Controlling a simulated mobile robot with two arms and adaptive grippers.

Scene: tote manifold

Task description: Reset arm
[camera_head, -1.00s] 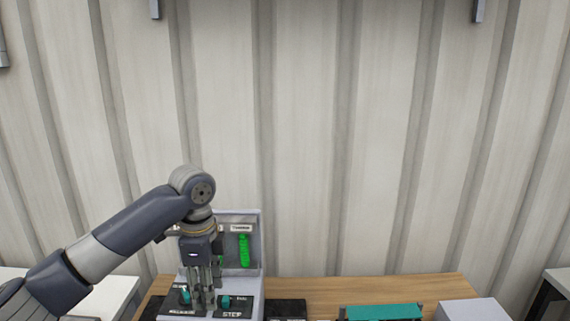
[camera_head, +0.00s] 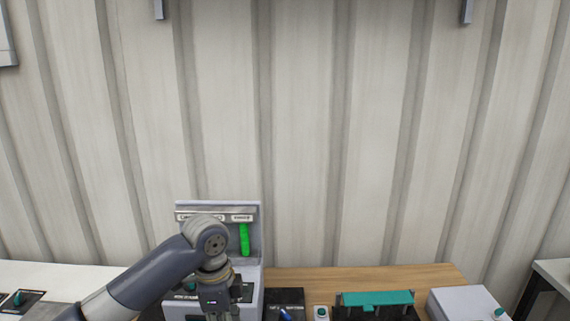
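My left arm comes in from the lower left, and its gripper (camera_head: 222,314) points down in front of the grey control panel (camera_head: 253,277). The fingertips are cut off by the bottom edge of the picture, so I cannot see whether they are apart or hold anything. The panel has an upright back with a bright green bar (camera_head: 244,240) on it. My arm hides part of the panel's lower face and its knobs. My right gripper is not in view.
A wooden table (camera_head: 400,274) runs along the corrugated wall. A white surface (camera_head: 60,275) lies at the left.

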